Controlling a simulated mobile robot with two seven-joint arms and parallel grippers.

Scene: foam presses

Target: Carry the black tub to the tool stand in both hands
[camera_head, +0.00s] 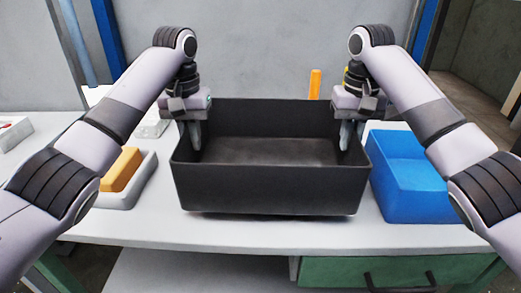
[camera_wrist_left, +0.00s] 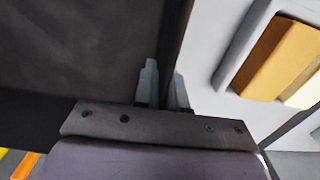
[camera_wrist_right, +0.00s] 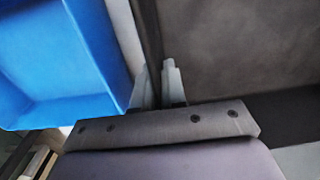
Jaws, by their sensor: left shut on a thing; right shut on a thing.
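The black tub (camera_head: 265,188) is open, empty and level over the front of the white bench, with a dark shadow under its front edge. I cannot tell whether it touches the bench. My left gripper (camera_head: 196,136) is shut on the tub's left wall, one finger inside and one outside, as the left wrist view (camera_wrist_left: 164,88) shows. My right gripper (camera_head: 346,137) is shut on the right wall in the same way, as the right wrist view (camera_wrist_right: 157,86) shows. I cannot make out a tool stand for certain.
A blue bin (camera_head: 408,185) stands close to the tub's right side on the white bench (camera_head: 235,232). A pale tray (camera_head: 143,180) with an orange-yellow block (camera_head: 122,169) lies to the left. An orange upright piece (camera_head: 315,84) shows behind the tub. A grey wall closes the back.

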